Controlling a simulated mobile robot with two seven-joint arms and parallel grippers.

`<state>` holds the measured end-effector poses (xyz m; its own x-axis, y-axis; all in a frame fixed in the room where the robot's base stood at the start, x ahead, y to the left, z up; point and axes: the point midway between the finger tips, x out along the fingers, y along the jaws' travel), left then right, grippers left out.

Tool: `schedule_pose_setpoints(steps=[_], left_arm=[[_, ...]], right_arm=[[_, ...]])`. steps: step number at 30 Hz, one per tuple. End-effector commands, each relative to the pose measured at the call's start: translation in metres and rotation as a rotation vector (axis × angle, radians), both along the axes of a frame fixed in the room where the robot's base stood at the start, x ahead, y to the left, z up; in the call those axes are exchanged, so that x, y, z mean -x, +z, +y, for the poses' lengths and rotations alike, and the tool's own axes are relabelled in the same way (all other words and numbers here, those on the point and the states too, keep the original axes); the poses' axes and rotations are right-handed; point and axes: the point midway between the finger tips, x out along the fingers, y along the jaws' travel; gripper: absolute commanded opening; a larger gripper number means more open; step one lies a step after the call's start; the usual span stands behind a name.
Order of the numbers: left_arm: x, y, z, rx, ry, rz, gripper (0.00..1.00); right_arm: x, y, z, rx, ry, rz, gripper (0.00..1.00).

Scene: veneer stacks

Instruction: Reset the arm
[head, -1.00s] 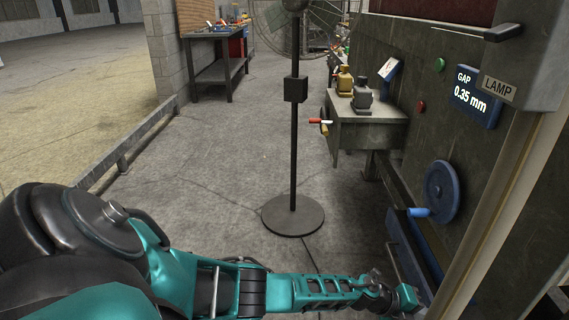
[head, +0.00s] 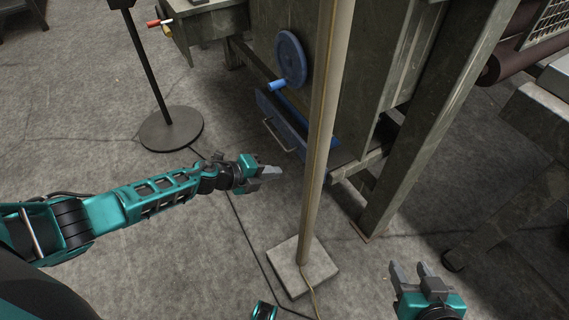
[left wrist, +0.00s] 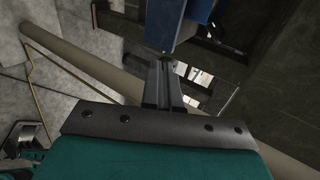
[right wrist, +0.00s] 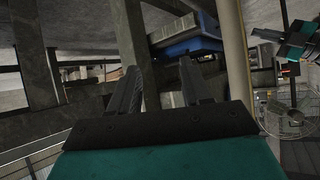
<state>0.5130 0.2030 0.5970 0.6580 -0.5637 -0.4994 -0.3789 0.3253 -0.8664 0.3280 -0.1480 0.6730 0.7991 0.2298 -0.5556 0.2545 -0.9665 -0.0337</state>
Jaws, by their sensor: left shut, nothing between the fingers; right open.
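My left arm reaches in from the left in the head view, and its gripper (head: 268,172) is shut and empty. It is over the floor, a little left of the pole and below the blue drawer (head: 285,125) on the machine. In the left wrist view the closed fingers (left wrist: 163,85) point toward a blue part. My right gripper (head: 408,272) is at the lower right of the head view, open and empty. Its two spread fingers (right wrist: 160,85) also show in the right wrist view, with nothing between them.
A pale upright pole (head: 318,150) on a square base (head: 302,268) stands between my grippers. The machine has a blue handwheel (head: 291,58). A black stand with a round base (head: 171,130) is at left. A cable lies on the floor. Another machine frame (head: 545,110) is at right.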

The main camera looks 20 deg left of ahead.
Motion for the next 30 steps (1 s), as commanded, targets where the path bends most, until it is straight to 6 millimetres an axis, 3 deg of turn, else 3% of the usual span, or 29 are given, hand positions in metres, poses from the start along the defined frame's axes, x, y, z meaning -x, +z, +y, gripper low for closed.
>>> schedule_pose_setpoints(steps=[9,14,18,21,30], left_arm=[[0.013,0.009,0.01,0.003,0.001,0.0,0.0],[0.025,0.022,-0.015,0.119,0.069,0.023,0.0],[0.054,0.055,-0.053,0.392,0.272,0.105,0.0],[0.078,0.08,-0.066,0.612,0.48,0.205,0.0],[0.164,0.126,-0.041,1.078,1.069,0.543,0.0]], right_arm=[[-0.004,0.009,-0.001,0.001,0.0,-0.009,0.48],[-0.003,0.018,-0.002,0.005,0.0,-0.009,0.48],[-0.004,0.035,-0.006,0.013,-0.006,-0.018,0.48],[-0.001,0.044,-0.012,0.024,-0.015,-0.015,0.48],[0.012,0.058,-0.026,0.054,-0.034,0.001,0.48]])
